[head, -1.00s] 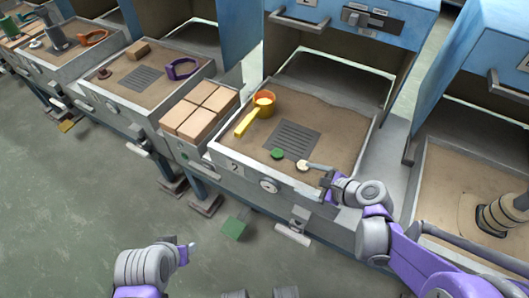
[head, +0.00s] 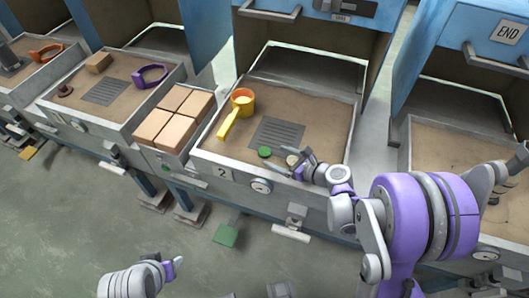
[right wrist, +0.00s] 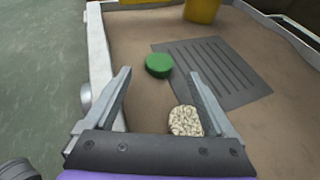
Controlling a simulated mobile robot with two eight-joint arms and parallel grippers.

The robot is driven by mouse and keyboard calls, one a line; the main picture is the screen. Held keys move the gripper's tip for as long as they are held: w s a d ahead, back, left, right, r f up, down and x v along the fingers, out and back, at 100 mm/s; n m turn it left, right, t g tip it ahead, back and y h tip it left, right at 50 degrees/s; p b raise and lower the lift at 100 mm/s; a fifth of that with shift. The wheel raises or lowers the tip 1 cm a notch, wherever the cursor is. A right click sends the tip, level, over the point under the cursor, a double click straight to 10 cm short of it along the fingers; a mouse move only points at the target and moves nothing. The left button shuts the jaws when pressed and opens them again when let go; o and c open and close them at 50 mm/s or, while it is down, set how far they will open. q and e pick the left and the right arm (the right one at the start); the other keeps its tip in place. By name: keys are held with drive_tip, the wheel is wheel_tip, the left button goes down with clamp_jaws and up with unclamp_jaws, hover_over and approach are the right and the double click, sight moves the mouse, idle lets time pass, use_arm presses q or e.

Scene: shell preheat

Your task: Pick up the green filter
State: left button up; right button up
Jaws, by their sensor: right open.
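The green filter (head: 264,152) is a small round disc lying on the sandy floor of the tray at station 2, by the near edge of the dark slatted plate. In the right wrist view the green filter (right wrist: 159,65) lies just beyond the fingertips, between their lines, and is not touched. My right gripper (head: 302,163) is open over the tray's front right part; its two spread fingers also show in the right wrist view (right wrist: 161,74). My left gripper (head: 174,264) is low at the front left, away from the tray, and its jaw opening is unclear.
A speckled cream disc (right wrist: 185,121) lies near the right finger's base. The slatted plate (head: 277,133) and a yellow-handled orange cup (head: 241,101) are farther back. The tray's front wall (head: 235,168) is close. Tan blocks (head: 172,117) stand left.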

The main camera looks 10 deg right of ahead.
sight(265, 151)
drive_tip(key=x, duration=0.4)
drive_tip(key=shift+w+a, duration=0.25)
drive_tip(key=c, duration=1.4)
drive_tip(key=shift+r, duration=0.1)
